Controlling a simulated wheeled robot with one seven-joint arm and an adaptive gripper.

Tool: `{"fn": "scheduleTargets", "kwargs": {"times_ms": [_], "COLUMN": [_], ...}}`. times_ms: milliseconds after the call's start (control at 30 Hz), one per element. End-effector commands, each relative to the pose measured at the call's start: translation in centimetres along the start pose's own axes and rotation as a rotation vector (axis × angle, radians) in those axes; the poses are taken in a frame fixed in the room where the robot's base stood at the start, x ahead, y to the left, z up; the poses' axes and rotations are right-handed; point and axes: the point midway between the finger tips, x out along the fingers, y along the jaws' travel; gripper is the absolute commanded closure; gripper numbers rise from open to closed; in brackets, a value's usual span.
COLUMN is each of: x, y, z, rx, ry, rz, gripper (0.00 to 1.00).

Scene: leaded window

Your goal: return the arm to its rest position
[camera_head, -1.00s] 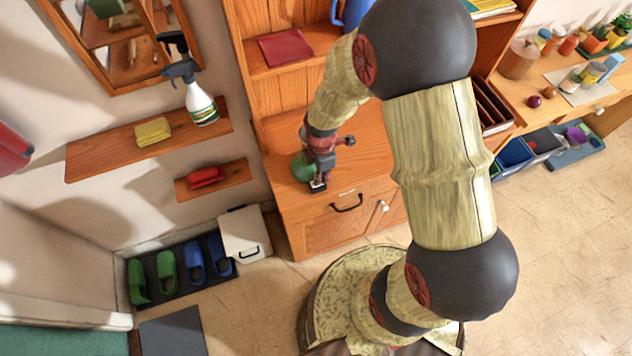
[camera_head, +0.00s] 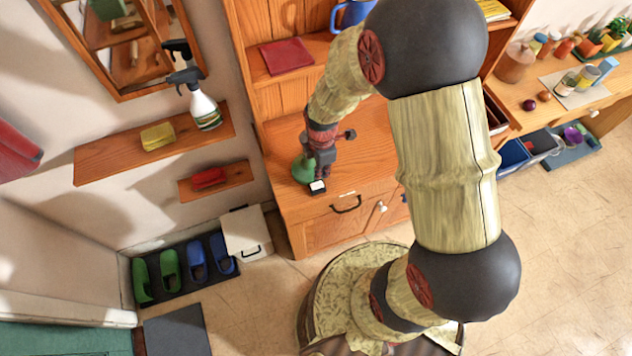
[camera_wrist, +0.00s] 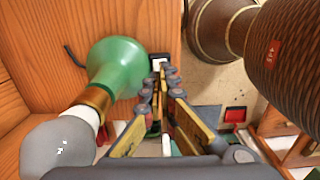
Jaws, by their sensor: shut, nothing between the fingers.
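My gripper (camera_head: 318,182) is at the lower end of my arm, over the front edge of the wooden cabinet top in the head view. In the wrist view my gripper (camera_wrist: 160,75) has its two fingers converging at the tips, shut and empty. A green object with a flared end, a brass-coloured collar and a grey part (camera_wrist: 115,68) is just left of the fingers in the wrist view. In the head view this green object (camera_head: 302,168) is partly hidden behind my gripper. I cannot tell whether the fingers touch it.
The cabinet (camera_head: 350,230) has a black handle and a white knob. Wall shelves at left hold a spray bottle (camera_head: 203,108), a yellow sponge (camera_head: 158,136) and a red item (camera_head: 207,178). Slippers (camera_head: 170,268) lie on a dark mat. The tiled floor (camera_head: 560,240) at right is clear.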

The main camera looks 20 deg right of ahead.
Motion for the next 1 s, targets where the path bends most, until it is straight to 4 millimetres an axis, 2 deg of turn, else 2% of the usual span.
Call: {"fn": "scheduleTargets", "kwargs": {"times_ms": [233,800,900,1000], "x": [-1.8,-1.7,-1.7,-1.7], "y": [0.0,0.0,-0.1,-0.8], "z": [0.0,0.0,0.0,0.0], "rx": [0.0,0.005,0.058,0.199], "ry": [0.0,0.0,0.0,-0.003], "rz": [0.0,0.001,-0.002,-0.028], "gripper": [1.0,1.0,1.0,1.0]}}
